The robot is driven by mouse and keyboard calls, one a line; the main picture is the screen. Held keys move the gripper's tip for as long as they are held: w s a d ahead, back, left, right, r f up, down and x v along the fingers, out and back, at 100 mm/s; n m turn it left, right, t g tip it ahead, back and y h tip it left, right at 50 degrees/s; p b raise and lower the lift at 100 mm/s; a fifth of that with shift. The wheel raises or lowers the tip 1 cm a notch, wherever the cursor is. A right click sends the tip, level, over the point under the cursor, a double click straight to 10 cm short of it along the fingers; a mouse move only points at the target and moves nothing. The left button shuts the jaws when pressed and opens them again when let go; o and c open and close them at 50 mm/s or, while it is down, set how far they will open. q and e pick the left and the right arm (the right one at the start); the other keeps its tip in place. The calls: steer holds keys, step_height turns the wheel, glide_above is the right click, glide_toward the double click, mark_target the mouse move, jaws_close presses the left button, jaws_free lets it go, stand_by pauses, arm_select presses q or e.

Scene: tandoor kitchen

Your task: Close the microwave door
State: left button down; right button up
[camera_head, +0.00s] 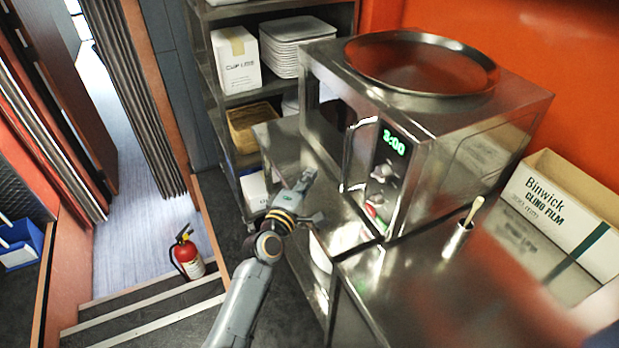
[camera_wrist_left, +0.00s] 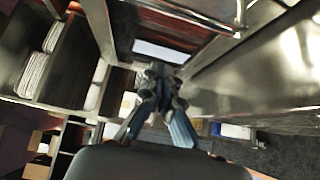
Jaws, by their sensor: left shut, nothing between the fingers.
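The steel microwave (camera_head: 465,150) stands on the counter at the right of the head view, with a green lit display and knobs on its front. Its door (camera_head: 331,112) is at the left of the control panel, with a pale curved handle (camera_head: 359,150) close to the panel. I cannot tell how far the door stands open. My left gripper (camera_head: 308,178) is shut and empty, in front of the microwave and left of the handle, seemingly apart from it. Its closed fingers show in the left wrist view (camera_wrist_left: 160,77). My right gripper is out of view.
A large round metal tray (camera_head: 422,66) lies on the microwave. A cling film box (camera_head: 570,207) and a small metal pot (camera_head: 458,240) are on the right counter. A shelf with plates (camera_head: 293,45) stands behind. A fire extinguisher (camera_head: 187,256) stands by the steps.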

arm_select(q)
steer(key=v, duration=1.2)
steer(key=s+a+f+m+g+y+b, duration=0.1)
steer(key=s+a+f+m+g, duration=0.2)
steer(key=f, duration=1)
steer(key=s+f+m+g+y+b, duration=0.15)
steer(key=s+f, duration=0.45)
steer(key=f, duration=0.7)
steer(key=s+a+f+m+g+y, duration=0.1)
steer(key=s+a+f+m+g, duration=0.2)
steer(key=f, duration=0.9)
steer(key=s+a+f+m+g+y, duration=0.1)
steer(key=s+a+f+m+g, duration=0.1)
steer(key=s+f, duration=0.5)
steer(key=s+a+f+m+g+y+b, duration=0.1)
steer(key=s+a+f+m+g, duration=0.2)
steer(key=s+f, duration=0.4)
steer(key=s+a+f+m+g+y+b, duration=0.1)
steer(key=s+a+f+m+g, duration=0.2)
steer(key=s, duration=1.7)
step_height(320, 180, down, 4)
steer(key=shift+a+r+m, duration=0.1)
steer(key=shift+a+m, duration=0.35)
steer(key=shift+a, duration=0.45)
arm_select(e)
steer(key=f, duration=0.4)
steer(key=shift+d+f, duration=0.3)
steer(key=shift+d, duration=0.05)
arm_select(q)
steer(key=shift+w, duration=0.15)
